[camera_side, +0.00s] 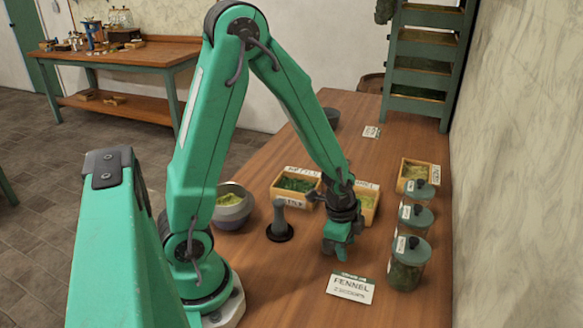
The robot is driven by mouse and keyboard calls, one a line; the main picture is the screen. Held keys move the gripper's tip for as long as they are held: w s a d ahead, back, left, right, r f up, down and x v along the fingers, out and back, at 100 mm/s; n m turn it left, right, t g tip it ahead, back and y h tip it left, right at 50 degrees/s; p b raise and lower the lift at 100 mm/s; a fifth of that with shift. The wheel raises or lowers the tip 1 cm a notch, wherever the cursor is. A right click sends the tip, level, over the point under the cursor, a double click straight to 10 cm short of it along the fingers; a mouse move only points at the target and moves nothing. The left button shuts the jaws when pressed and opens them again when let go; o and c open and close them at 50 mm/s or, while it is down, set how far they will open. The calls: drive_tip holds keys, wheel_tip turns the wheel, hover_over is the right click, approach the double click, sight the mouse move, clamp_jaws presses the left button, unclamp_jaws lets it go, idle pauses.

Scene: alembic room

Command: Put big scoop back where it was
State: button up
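My gripper (340,245) points down over the wooden table, in front of a wooden box (368,203) of pale green herb. I cannot make out a big scoop with certainty. A grey upright piece on a round black base (280,227) stands left of the gripper, apart from it; I cannot tell whether it is a scoop or a stand. A card reading FENNEL (351,287) stands in front of the gripper, with smaller print below.
A grey bowl (232,212) with yellow-green herb stands left. Wooden boxes of dark leaves (297,186) and pale herb (418,176) stand behind. Several lidded jars (407,268) line the right edge near the wall. A dark bowl (332,116) and card (371,131) are farther back.

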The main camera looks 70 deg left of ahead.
drive_tip(key=shift+r, duration=0.1)
idle(0.3)
drive_tip(key=v, duration=0.7)
drive_tip(key=shift+r, duration=0.35)
drive_tip(key=shift+s+r, duration=0.1)
drive_tip(key=s+r+n+t, duration=0.3)
drive_tip(key=s+r+n, duration=0.7)
drive_tip(key=r, duration=0.4)
drive_tip(key=shift+d+r, duration=0.3)
drive_tip(key=shift+d, duration=0.1)
